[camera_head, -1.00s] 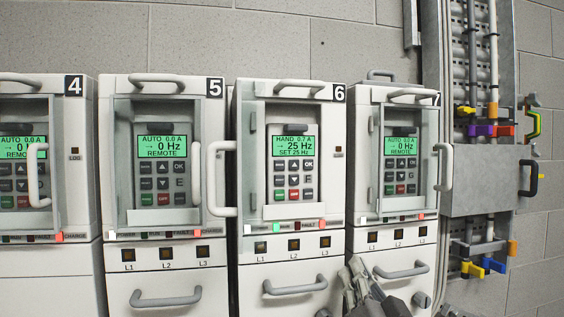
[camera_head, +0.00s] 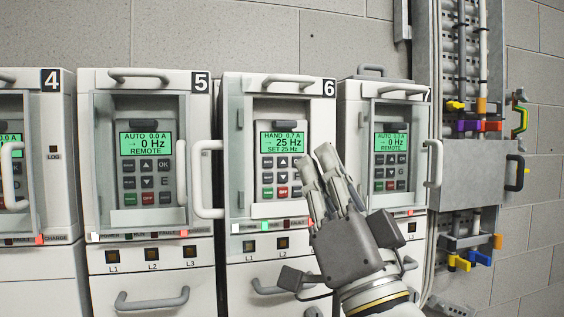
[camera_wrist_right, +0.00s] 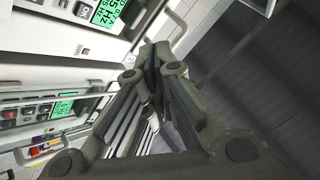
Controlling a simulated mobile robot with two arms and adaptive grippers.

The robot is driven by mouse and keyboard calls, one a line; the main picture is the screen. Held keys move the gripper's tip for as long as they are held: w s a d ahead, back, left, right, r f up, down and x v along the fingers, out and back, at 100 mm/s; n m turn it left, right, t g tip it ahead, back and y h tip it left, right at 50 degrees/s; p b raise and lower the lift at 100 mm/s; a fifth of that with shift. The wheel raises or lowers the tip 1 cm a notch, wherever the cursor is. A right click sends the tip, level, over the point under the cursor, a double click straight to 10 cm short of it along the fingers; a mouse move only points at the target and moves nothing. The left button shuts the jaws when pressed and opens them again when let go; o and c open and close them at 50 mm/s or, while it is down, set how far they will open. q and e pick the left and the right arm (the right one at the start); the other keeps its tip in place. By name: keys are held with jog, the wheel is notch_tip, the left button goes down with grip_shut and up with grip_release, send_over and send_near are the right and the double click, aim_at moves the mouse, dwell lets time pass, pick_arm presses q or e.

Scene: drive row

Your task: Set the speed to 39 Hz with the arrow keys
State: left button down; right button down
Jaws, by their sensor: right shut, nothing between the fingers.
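Drive 6 (camera_head: 232,110) has its keypad uncovered. Its green display (camera_head: 281,142) reads HAND, 0.7 A, 25 Hz, SET 25 Hz. The up arrow key (camera_head: 282,162) is in the top key row and the down arrow key (camera_head: 282,177) is below it. Both show in the head view. My right gripper (camera_head: 316,158) is shut and empty, its fingertips just right of this keypad in the picture, covering part of the panel's right side. In the right wrist view the gripper (camera_wrist_right: 152,50) points towards the cabinet, with part of a green display (camera_wrist_right: 106,12) at top left. My left gripper is out of view.
Drive 5 (camera_head: 88,130) stands to the left, showing 0 Hz REMOTE. Drive 7 (camera_head: 345,110) stands to the right, also showing 0 Hz.

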jog(key=shift+w, duration=0.1)
jog(key=w+a, duration=0.2)
jog(key=w, duration=0.6)
jog(key=shift+a+b, duration=0.3)
jog(key=shift+a, duration=0.1)
jog(key=shift+w, duration=0.2)
dwell(0.9)
jog(key=shift+w+a, duration=0.15)
jog(key=shift+w, duration=0.15)
jog(key=shift+w, duration=0.35)
dwell(2.0)
jog(key=shift+s, duration=0.1)
dwell(1.6)
jog(key=shift+s, duration=0.65)
jog(key=shift+s+d, duration=0.3)
jog(key=shift+s, duration=0.5)
jog(key=shift+s+d, duration=0.35)
jog(key=shift+s, duration=0.45)
jog(key=shift+s+d, duration=0.3)
jog(key=shift+s, duration=0.5)
